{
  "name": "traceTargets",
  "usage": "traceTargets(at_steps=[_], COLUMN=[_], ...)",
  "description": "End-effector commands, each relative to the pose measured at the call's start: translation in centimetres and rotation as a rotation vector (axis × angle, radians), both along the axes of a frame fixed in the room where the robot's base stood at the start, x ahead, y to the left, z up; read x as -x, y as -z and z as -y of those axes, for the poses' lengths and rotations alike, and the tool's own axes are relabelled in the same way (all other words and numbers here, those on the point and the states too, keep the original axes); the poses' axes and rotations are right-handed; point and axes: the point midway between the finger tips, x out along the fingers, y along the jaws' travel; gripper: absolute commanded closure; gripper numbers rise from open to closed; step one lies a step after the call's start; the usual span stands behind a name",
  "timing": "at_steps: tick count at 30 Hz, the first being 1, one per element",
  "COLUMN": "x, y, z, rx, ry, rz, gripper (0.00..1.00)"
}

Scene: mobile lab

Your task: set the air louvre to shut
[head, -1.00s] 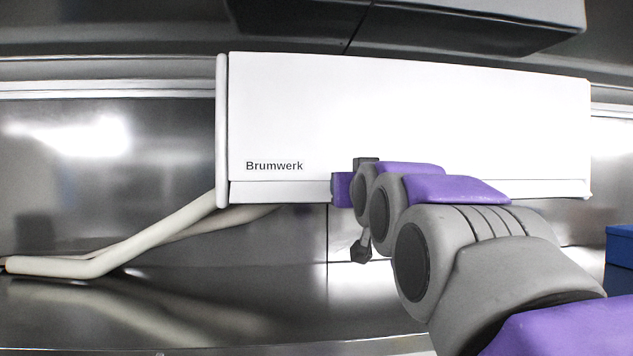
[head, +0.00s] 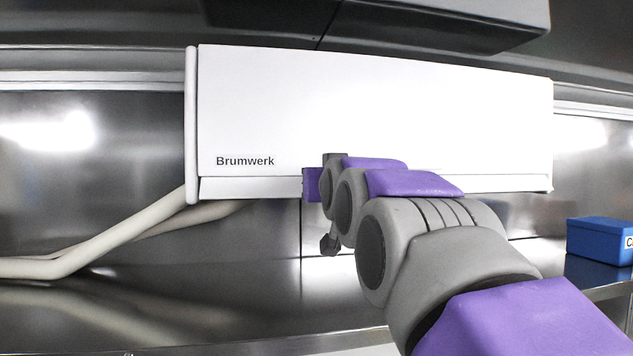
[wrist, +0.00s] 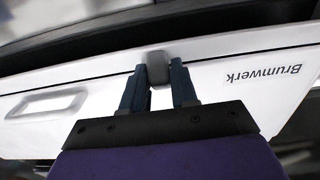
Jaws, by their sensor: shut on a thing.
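The air louvre (head: 250,187) is the long white strip along the lower edge of the white Brumwerk unit (head: 400,110). In the wrist view, which is turned upside down, the louvre (wrist: 235,43) runs above the lettered front panel. A grey tab (wrist: 157,66) stands on it. My gripper (wrist: 158,72) has one dark blue finger on each side of this tab and is shut on it. In the head view my arm hides the tab and part of the louvre. I cannot tell how far the louvre is tilted.
A pale outlined rectangle (wrist: 46,103) shows on the panel in the wrist view. Pale pipes (head: 110,240) run down left from the unit. A blue box (head: 598,240) stands at right. A dark overhead cabinet (head: 440,25) hangs above. The metal counter below at left looks clear.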

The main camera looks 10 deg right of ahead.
Motion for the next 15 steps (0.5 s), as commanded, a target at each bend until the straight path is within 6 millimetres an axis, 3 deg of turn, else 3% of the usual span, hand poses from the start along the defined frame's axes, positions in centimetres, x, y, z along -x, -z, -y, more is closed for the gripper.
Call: traceTargets(at_steps=[15], x=[0.0], y=[1.5], z=[-0.1], rx=[0.0], ry=[-0.001], rz=[0.143], gripper=[1.0])
